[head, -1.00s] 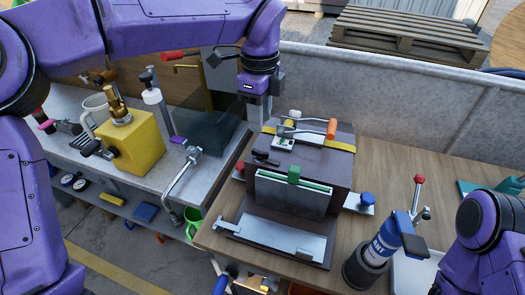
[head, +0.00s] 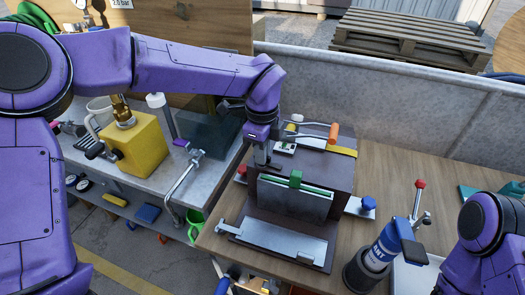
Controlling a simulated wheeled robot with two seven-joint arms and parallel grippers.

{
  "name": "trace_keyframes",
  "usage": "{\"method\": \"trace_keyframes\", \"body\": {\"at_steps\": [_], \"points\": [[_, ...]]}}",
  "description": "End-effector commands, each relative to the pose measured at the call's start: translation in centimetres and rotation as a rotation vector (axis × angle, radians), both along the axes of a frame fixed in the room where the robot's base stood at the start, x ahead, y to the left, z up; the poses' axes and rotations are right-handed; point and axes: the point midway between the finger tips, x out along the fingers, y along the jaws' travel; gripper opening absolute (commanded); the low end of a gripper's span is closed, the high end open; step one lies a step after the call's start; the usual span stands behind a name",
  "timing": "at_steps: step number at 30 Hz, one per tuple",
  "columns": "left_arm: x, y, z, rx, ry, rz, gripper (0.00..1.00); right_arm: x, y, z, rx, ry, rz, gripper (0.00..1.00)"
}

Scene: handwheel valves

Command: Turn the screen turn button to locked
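A dark brown box-shaped fixture stands on the wooden bench. On its front is a grey screen panel (head: 296,200) with a green top edge. My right gripper is out of view.
A yellow block (head: 140,148) is on the left bench.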

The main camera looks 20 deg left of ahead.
Motion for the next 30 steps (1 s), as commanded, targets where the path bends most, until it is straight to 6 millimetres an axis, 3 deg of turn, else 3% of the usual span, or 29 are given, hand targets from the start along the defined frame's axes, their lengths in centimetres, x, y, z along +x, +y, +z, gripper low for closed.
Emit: {"method": "trace_keyframes", "body": {"at_steps": [14,30], "points": [[0.0,0.0,0.0,-0.002,0.001,-0.103,0.0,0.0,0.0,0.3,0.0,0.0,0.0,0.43],[0.0,0.0,0.2,-0.002,0.003,-0.583,0.0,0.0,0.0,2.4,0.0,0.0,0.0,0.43]]}}
